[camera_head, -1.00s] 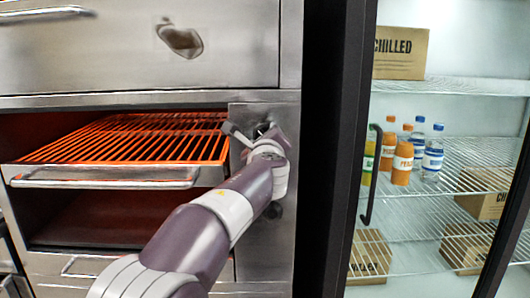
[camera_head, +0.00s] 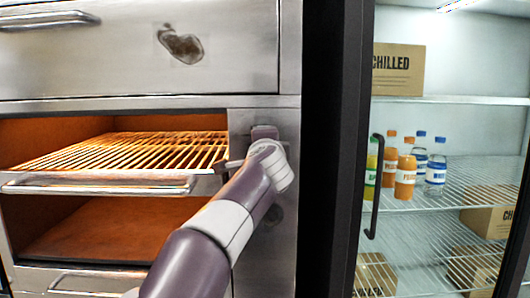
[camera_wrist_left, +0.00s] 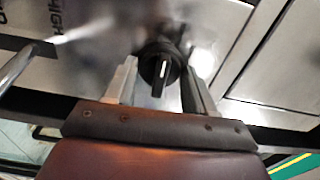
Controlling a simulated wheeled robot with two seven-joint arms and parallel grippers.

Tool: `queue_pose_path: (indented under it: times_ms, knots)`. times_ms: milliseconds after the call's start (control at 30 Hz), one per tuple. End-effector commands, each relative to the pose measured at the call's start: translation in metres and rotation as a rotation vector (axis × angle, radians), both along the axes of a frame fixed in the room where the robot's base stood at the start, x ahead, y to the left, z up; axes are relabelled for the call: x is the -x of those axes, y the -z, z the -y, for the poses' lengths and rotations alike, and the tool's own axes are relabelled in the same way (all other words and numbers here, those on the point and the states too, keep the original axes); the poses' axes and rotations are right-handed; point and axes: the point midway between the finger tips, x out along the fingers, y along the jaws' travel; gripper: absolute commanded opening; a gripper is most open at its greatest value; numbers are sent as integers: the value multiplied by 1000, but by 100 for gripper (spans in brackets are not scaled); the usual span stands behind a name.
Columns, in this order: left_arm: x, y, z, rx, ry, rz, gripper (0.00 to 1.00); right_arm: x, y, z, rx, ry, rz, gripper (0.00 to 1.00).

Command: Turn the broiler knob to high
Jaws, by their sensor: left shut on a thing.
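The broiler knob (camera_wrist_left: 158,66) is black and round with a raised grip bar, on the steel panel in the left wrist view. The bar's light pointer line points toward the bottom of that view. My left gripper (camera_wrist_left: 160,75) has a finger on each side of the knob and is shut on it. In the head view my left gripper (camera_head: 264,140) is against the control panel (camera_head: 240,120) right of the broiler, and hides the knob. My right gripper is out of view.
The broiler rack (camera_head: 120,150) glows orange, with a bar handle (camera_head: 100,184) in front. A dark lower knob (camera_head: 273,215) sits beside my arm. Right of a black post stands a cooler with a black handle (camera_head: 374,185), bottles and a CHILLED box (camera_head: 398,70).

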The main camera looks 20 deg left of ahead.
Motion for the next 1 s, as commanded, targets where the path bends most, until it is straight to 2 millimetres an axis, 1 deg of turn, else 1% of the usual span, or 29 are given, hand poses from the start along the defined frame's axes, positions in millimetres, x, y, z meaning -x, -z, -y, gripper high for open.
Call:
queue_pose_path:
  times_ms: [33, 100, 400, 633, 1000]
  knots:
    - [0, 1, -1, 29, -1, 10, 24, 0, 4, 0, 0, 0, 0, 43]
    - [0, 1, -1, 71, -1, 22, 24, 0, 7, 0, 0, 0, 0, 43]
    - [0, 0, -1, 187, -1, 56, 24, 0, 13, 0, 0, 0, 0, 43]
    - [0, -1, -1, 218, -1, 65, 24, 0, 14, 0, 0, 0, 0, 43]
    - [0, -1, -1, 220, -1, 65, 24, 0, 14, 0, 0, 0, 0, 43]
